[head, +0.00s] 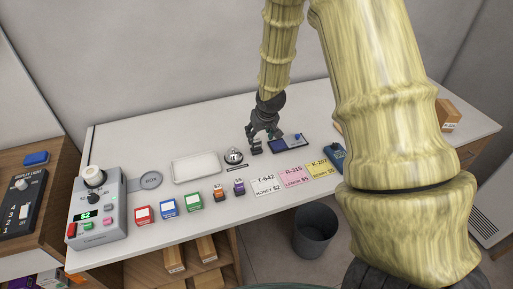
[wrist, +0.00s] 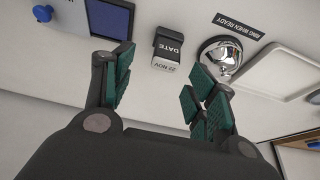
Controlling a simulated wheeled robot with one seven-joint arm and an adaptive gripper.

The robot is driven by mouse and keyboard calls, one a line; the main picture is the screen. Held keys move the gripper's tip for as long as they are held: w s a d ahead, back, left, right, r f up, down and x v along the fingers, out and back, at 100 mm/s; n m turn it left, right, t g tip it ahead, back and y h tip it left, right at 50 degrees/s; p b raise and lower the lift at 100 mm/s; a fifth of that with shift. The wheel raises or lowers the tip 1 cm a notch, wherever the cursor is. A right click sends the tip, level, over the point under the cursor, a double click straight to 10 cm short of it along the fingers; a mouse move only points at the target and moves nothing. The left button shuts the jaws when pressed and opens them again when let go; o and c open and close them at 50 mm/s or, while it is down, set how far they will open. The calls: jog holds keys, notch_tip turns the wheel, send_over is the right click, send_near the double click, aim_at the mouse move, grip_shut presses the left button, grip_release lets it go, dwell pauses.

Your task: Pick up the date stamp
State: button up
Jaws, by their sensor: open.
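The date stamp (wrist: 167,52) is a small dark block with a white label reading "DATE" and "22 NOV". In the wrist view it lies on the counter ahead of the space between my fingertips. My gripper (wrist: 158,88) is open, with nothing between its green-padded fingers, and apart from the stamp. In the head view my gripper (head: 264,136) points down above the back of the counter. The stamp (head: 256,148) shows there as a small dark shape just below the left finger, partly hidden.
A silver bell (wrist: 222,54) with a "RING WHEN READY" plate stands close beside the stamp. A white tray (head: 195,167), coloured boxes and price cards line the counter. A bin (head: 315,232) stands below.

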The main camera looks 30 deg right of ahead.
aim_at(257, 140)
jog(key=shift+a+p+x, duration=0.15)
jog(key=shift+p+x, duration=0.35)
jog(key=shift+x, duration=0.3)
jog(key=shift+a+p+x, duration=0.15)
jog(key=shift+p+x, duration=0.3)
jog(key=shift+x, duration=0.35)
jog(key=shift+p+x, duration=0.3)
jog(key=shift+x, duration=0.8)
jog(key=shift+s, duration=0.1)
jog(key=c, duration=1.2)
